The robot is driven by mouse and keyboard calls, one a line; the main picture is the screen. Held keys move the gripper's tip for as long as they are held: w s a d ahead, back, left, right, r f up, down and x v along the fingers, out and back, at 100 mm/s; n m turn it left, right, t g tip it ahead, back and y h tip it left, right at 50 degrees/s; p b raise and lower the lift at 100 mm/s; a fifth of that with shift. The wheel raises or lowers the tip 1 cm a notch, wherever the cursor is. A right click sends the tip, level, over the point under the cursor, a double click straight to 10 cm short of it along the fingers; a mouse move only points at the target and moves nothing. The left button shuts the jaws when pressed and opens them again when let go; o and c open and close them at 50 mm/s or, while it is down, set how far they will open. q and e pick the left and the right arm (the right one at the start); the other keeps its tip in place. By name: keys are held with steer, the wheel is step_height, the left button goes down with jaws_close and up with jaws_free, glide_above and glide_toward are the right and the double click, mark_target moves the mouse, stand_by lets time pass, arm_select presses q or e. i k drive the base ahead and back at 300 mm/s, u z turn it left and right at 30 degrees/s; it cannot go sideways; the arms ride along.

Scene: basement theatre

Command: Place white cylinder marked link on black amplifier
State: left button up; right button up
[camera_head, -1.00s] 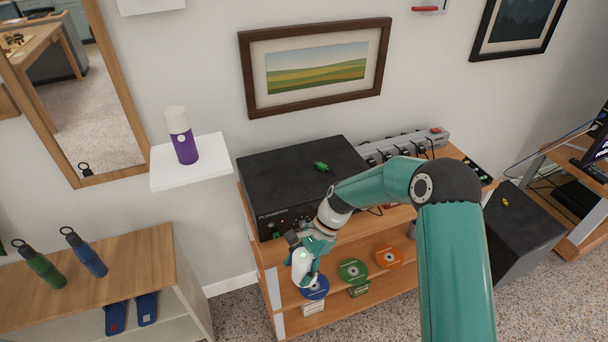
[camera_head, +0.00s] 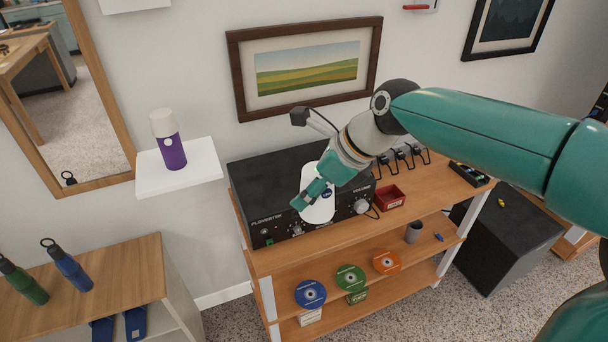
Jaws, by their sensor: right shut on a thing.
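The black amplifier (camera_head: 262,176) sits on the top board of a wooden shelf unit, its front panel with knobs facing me. The cylinder is nearly upright and overlaps the right part of the amplifier's front panel. I cannot tell whether it touches the amplifier. The gripper and wrist hide part of the amplifier's top at the right. My left gripper is not in view.
A red tray (camera_head: 390,197) and a power strip with plugs stand right of the amplifier. Several coloured discs lean on the shelf below. A white wall shelf (camera_head: 200,166) holds a purple bottle (camera_head: 170,150). The amplifier's left top looks clear.

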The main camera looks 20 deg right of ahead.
mark_target(270, 191)
steer(key=i, duration=0.9)
steer(key=u, duration=0.05)
